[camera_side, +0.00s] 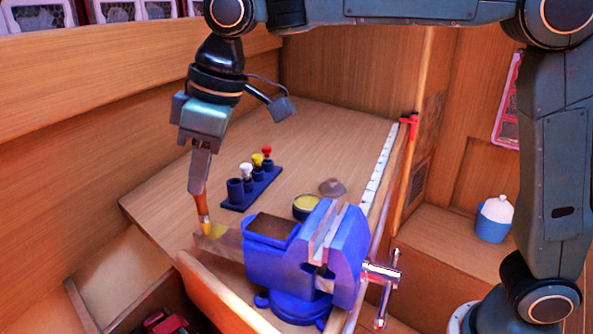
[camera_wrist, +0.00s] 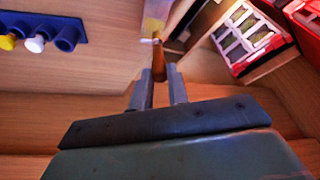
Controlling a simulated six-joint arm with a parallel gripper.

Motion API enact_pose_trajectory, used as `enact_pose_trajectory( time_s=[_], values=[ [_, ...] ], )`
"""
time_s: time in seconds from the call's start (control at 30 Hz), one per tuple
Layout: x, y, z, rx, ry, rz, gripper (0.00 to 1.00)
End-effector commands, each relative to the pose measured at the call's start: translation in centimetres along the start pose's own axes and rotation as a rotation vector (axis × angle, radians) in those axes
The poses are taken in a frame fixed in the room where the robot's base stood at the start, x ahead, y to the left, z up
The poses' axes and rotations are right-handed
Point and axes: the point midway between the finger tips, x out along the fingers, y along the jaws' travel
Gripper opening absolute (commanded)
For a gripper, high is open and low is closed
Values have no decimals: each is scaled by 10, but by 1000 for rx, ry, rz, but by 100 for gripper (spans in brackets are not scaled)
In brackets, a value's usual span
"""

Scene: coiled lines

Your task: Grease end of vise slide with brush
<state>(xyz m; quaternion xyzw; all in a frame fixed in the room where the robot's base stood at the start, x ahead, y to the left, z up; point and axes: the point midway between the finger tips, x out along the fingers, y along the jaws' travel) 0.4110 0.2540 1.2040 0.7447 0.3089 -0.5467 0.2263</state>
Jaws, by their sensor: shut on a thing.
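My gripper (camera_side: 198,182) is shut on the brush (camera_side: 203,206), which has an orange-brown handle and points down. The brush's yellowish tip is at the left end of the vise slide (camera_side: 229,244), apparently touching its top; exact contact is too small to tell. An open tin of yellow grease (camera_side: 306,204) stands behind the vise.
A blue rack (camera_side: 236,197) holding small brushes with red, yellow and white tops stands behind the slide. A grey lid (camera_side: 332,187) lies near the tin. The bench's front edge is below the slide, with an open drawer (camera_side: 150,300) there. A white-and-blue bottle (camera_side: 494,219) stands right.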

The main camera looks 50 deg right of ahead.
Motion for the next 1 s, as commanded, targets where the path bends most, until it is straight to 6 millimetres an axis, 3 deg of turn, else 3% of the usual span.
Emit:
enact_pose_trajectory(
  time_s=[1.0],
  values=[
    [2,5,-8,0,0,0,0]
  ],
)
